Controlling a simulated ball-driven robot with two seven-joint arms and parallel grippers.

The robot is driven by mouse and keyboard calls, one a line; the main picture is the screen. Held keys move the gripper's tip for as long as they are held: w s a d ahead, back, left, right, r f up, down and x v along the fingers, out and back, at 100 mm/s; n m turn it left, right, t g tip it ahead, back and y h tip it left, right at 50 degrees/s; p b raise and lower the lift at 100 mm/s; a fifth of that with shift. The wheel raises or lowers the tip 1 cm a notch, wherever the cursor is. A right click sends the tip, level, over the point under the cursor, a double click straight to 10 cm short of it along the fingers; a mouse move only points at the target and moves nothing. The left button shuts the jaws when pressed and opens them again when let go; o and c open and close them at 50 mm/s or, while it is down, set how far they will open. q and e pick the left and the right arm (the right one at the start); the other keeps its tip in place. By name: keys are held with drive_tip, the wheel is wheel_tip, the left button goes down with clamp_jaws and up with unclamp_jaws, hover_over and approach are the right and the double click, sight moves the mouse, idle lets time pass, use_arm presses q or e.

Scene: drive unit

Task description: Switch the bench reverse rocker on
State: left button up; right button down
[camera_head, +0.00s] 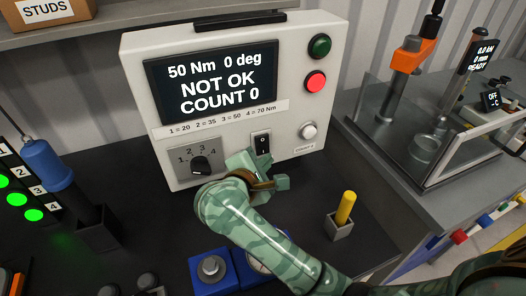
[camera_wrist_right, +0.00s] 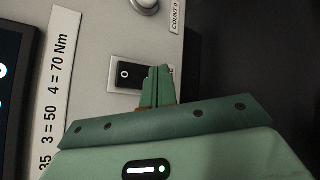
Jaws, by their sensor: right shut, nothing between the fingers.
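The bench unit (camera_head: 218,92) is a pale box whose screen reads "50 Nm 0 deg NOT OK COUNT 0". Its small black rocker (camera_head: 262,143) sits in a light plate low on the panel, right of the dial. In the right wrist view the rocker (camera_wrist_right: 131,74) shows a white circle at the end away from my fingers. My right gripper (camera_head: 251,163) is shut and empty, just below the rocker. In the wrist view its fingertips (camera_wrist_right: 158,73) are beside the rocker's other end; I cannot tell whether they touch. My left gripper is not in view.
A dial (camera_head: 201,166) is left of the rocker, and a white button (camera_head: 308,131) is to its right. Green (camera_head: 320,46) and red (camera_head: 316,82) buttons are above. A yellow peg (camera_head: 346,207) stands in a holder at right, a blue-handled tool (camera_head: 47,164) at left.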

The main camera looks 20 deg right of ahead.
idle(0.8)
drive_tip(key=shift+w+b, duration=0.45)
drive_tip(key=shift+b, duration=0.15)
drive_tip(key=shift+w+d+f+b, duration=0.1)
drive_tip(key=shift+w+b, duration=0.25)
idle(0.5)
drive_tip(key=shift+s, duration=0.15)
drive_tip(key=shift+s, duration=0.7)
drive_tip(key=shift+s+a+r+p, duration=0.1)
drive_tip(key=shift+s+r+p, duration=0.15)
drive_tip(key=shift+s, duration=0.6)
drive_tip(key=shift+s+a+r+p, duration=0.1)
drive_tip(key=shift+s+p, duration=0.2)
drive_tip(key=shift+s, duration=0.5)
drive_tip(key=shift+s+a+r+p, duration=0.1)
drive_tip(key=shift+s+r+p, duration=0.15)
drive_tip(key=shift+s, duration=0.6)
